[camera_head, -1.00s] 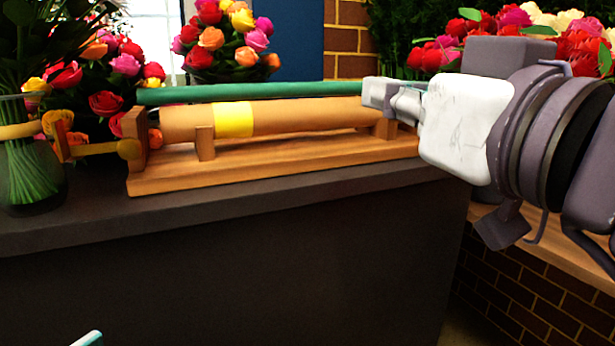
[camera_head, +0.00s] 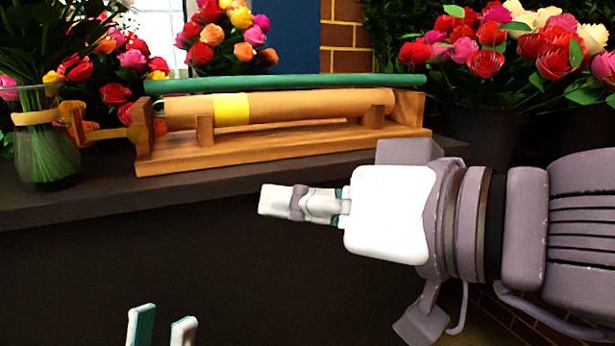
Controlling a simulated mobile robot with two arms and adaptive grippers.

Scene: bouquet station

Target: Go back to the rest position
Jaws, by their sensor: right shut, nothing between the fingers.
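My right gripper (camera_head: 268,202) comes in from the right, in front of the dark counter's front face. Its fingers are shut with nothing between them, and it is apart from the wooden stand. My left gripper (camera_head: 161,330) shows only as two fingertips at the bottom edge, left of centre. They stand apart with a visible gap and nothing between them; the rest of that gripper is out of frame.
A wooden stand (camera_head: 270,154) holding a brown paper roll (camera_head: 300,105) with a yellow band sits on the dark counter (camera_head: 90,197). A green rod (camera_head: 290,84) lies along its top. A glass vase (camera_head: 48,160) stands left. Dark space lies before the counter.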

